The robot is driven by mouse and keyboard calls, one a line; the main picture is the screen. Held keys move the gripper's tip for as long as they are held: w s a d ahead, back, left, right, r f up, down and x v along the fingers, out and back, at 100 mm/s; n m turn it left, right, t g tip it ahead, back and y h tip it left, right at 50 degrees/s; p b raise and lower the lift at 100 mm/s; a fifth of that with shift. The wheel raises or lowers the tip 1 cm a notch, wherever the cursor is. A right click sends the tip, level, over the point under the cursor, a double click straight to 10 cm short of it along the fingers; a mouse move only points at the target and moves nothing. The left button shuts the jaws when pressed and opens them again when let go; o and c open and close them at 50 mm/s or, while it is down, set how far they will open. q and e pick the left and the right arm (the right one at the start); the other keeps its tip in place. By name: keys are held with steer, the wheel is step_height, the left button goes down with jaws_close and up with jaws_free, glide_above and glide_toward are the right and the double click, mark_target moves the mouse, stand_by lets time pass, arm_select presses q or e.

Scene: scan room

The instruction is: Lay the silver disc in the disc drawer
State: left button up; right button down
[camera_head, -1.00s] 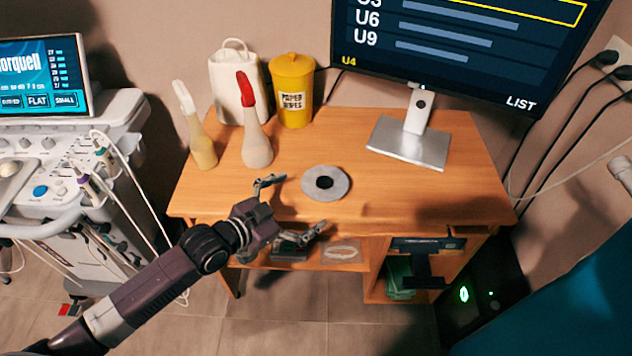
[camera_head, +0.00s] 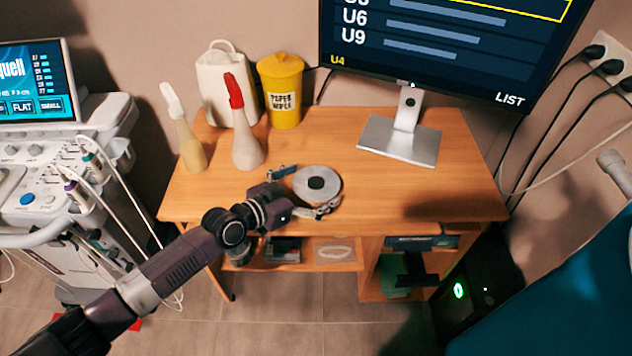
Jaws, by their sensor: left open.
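The silver disc (camera_head: 327,186), a flat grey ring with a dark centre, lies on the wooden desk (camera_head: 385,190) near its front edge. My left gripper (camera_head: 308,190) is open at the disc's near left side. One fingertip is by its upper left edge and the other by its lower right edge. I cannot tell whether they touch it. A dark unit (camera_head: 422,242) with a black part jutting out below it sits in the desk's right compartment. I cannot tell for sure whether this is the disc drawer. My right gripper is not in view.
Two bottles, one red-capped (camera_head: 246,140) and one white-capped (camera_head: 187,140), a yellow tub (camera_head: 282,90) and a white bag (camera_head: 225,80) stand at the back left. A monitor stand (camera_head: 400,140) is at the back right. An ultrasound console (camera_head: 60,190) stands left.

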arm_select(q)
steer(key=shift+w+d+f, duration=0.15)
steer(key=shift+w+d, duration=0.15)
steer(key=shift+d, duration=0.05)
steer(key=c, duration=0.8)
